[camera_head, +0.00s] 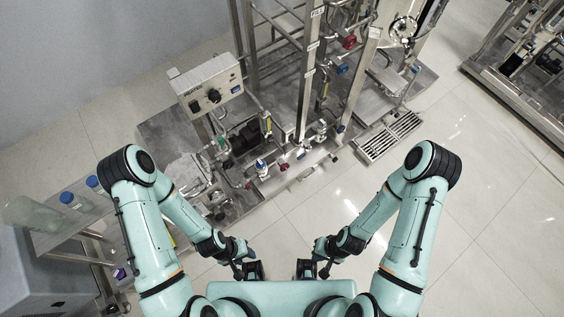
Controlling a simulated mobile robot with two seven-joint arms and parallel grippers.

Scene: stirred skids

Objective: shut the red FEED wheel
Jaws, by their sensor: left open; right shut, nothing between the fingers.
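Several small red parts show on the steel skid: one high on the frame (349,41), one low near the front edge (284,167), and one at the lower left (248,186). Their labels are too small to read, so I cannot tell which is the FEED wheel. My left gripper (253,270) is open and empty, close in front of my body. My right gripper (306,268) is shut on nothing, a short way to its right. Both grippers are apart from the skid, nearer to me than its front edge.
A grey control box (206,86) with black knobs stands at the skid's left. Blue-capped bottles (68,198) stand on a bench at the left. A floor grate (388,136) lies right of the skid. Another skid (520,75) is at the far right. Tiled floor (480,200) is clear.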

